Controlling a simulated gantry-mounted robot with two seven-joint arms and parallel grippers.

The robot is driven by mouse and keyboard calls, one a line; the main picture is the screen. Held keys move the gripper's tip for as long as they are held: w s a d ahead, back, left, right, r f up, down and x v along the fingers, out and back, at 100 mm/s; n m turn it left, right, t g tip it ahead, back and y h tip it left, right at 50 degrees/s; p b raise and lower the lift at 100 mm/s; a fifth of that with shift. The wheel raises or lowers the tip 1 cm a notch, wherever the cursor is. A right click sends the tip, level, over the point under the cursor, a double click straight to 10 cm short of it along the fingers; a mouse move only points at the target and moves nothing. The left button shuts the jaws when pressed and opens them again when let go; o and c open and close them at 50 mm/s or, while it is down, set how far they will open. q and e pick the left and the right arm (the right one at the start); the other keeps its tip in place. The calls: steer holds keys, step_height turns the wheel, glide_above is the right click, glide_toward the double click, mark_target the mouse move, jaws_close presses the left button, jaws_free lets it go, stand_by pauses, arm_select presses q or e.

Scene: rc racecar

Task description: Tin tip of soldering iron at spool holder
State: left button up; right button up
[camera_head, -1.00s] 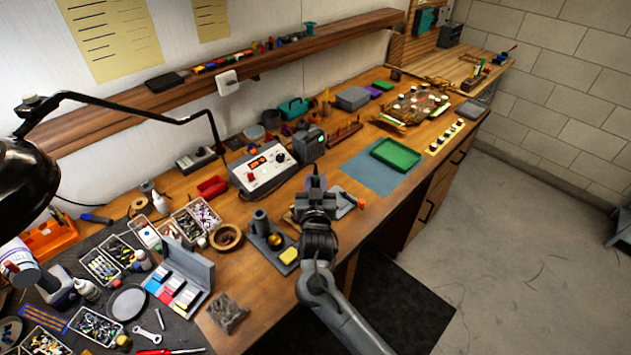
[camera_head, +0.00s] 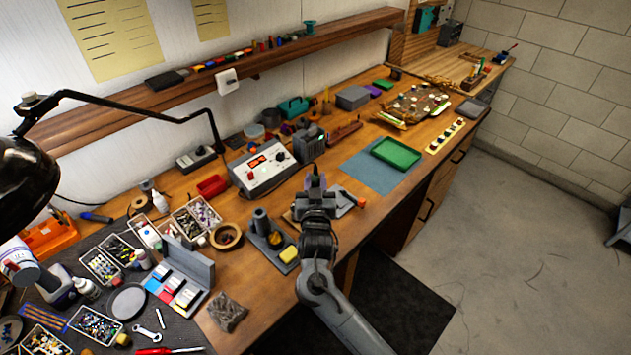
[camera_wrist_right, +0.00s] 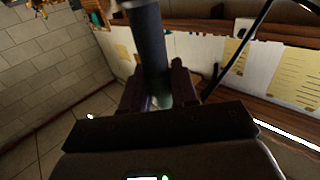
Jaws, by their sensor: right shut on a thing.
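My right gripper (camera_head: 316,182) is above the front middle of the bench, in front of the white soldering station (camera_head: 263,168). In the right wrist view its two fingers are shut on a dark grey cylindrical handle (camera_wrist_right: 147,42), which looks like the soldering iron. The iron's tip cannot be made out. The iron stand (camera_head: 262,223), with an upright dark tube, a brass tip cleaner and a yellow sponge (camera_head: 289,254), is left of the gripper. A grey base (camera_head: 345,202) shows partly behind the gripper; I cannot tell whether it is the spool holder. My left gripper is out of view.
A brown ring-shaped roll (camera_head: 226,236) and a hinged grey case (camera_head: 187,270) lie left of the stand. A dark boxy device (camera_head: 309,147) stands behind the gripper. A blue mat (camera_head: 358,172) with a green tray (camera_head: 396,153) is to the right.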

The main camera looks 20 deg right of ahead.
steer(key=shift+f, duration=0.25)
stand_by(0.4)
steer(key=shift+f+b, duration=0.2)
steer(key=shift+b, duration=0.1)
stand_by(1.2)
stand_by(0.6)
steer(key=shift+p, duration=0.35)
stand_by(0.4)
stand_by(0.7)
stand_by(0.7)
steer(key=shift+r, duration=0.1)
